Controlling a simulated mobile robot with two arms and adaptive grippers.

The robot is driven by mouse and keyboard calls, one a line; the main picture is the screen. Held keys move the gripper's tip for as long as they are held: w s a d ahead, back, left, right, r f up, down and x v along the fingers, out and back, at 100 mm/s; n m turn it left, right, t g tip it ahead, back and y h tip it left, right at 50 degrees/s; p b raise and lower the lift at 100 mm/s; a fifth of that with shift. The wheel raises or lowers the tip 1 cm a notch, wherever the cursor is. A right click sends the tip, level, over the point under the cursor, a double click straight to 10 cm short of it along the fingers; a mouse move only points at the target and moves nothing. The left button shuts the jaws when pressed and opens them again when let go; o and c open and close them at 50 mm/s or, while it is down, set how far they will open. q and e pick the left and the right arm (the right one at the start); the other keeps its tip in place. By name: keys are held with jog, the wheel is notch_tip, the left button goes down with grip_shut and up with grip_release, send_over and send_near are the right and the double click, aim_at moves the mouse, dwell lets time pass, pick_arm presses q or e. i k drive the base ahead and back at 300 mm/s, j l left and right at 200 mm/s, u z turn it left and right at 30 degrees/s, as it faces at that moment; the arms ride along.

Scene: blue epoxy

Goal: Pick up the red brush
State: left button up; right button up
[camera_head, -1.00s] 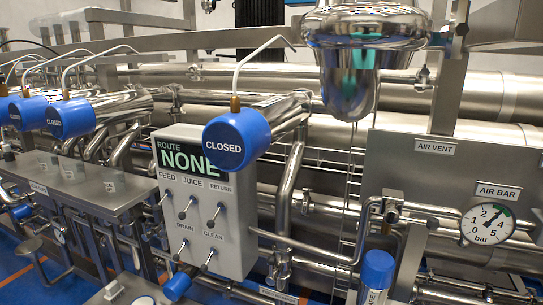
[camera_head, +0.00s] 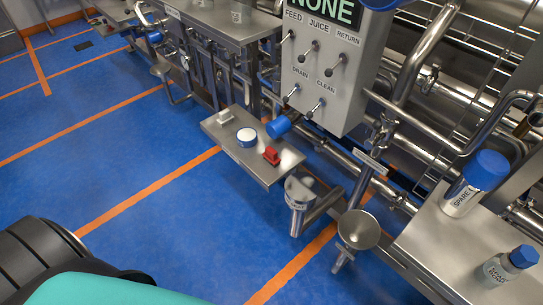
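A small red object (camera_head: 271,155), which looks like the red brush, lies near the right end of a low steel shelf (camera_head: 232,145). Neither of my grippers shows in the head view.
The control box (camera_head: 325,70) with several levers is behind the shelf. A steel funnel (camera_head: 358,229) and a steel cup (camera_head: 299,190) stand in front of it to the right. A bench with a spare canister (camera_head: 462,198) and bottle (camera_head: 507,266) is at right. Blue floor at left is open.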

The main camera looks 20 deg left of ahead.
aim_at(270, 155)
jog(key=j+z, duration=0.1)
jog(key=z, duration=0.55)
jog(key=j+z, duration=0.3)
jog(key=j, duration=0.15)
jog(key=j+z, duration=0.35)
jog(key=k+j+z, duration=0.3)
jog(key=j, duration=0.15)
jog(key=i, duration=0.1)
